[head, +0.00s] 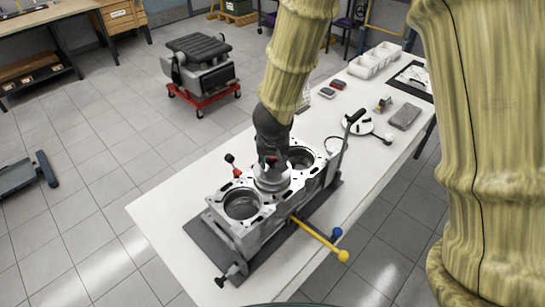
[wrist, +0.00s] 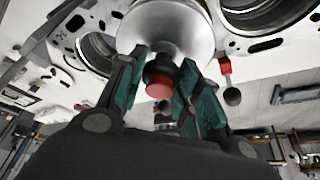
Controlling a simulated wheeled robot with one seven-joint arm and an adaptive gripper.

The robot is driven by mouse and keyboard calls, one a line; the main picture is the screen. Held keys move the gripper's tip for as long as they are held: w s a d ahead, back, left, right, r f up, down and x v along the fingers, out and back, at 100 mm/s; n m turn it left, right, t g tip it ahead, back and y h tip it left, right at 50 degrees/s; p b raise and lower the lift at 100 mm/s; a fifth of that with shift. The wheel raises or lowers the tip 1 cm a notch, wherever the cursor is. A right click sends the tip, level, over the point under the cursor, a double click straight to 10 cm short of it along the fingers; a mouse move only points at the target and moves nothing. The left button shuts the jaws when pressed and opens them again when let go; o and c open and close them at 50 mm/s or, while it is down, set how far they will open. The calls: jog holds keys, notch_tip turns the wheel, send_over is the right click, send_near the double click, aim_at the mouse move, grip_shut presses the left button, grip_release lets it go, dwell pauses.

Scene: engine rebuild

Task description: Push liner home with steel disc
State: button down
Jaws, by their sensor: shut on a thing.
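The steel disc (head: 271,181) is a shiny round piece over the middle bore of the engine block (head: 250,245). It also shows in the wrist view (wrist: 165,30), with a black and red knob (wrist: 159,84) at its centre. My gripper (head: 270,160) is above the disc, and in the wrist view its green-padded fingers (wrist: 158,88) are shut around the knob. The liner is hidden beneath the disc, so I cannot tell how far it sits in the bore. Open bores show on the near left (head: 241,204) and far right (head: 302,157) of the block.
The block stands on a dark mat on the white table (head: 160,205). A yellow-ended rod (head: 320,240) and blue knob (head: 337,232) stick out front right. A black-knobbed red lever (head: 232,164) stands at the left. A gauge (head: 357,126) and white bins (head: 375,60) lie farther back.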

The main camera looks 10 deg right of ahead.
jog(key=shift+w+f, duration=0.1)
jog(key=shift+w, duration=0.05)
jog(key=shift+f, duration=0.1)
jog(key=shift+f, duration=0.2)
dwell(0.3)
jog(key=shift+r+p, duration=0.1)
jog(key=shift+p, duration=0.2)
dwell(0.7)
jog(key=shift+s, duration=0.2)
jog(key=c, duration=0.9)
grip_release()
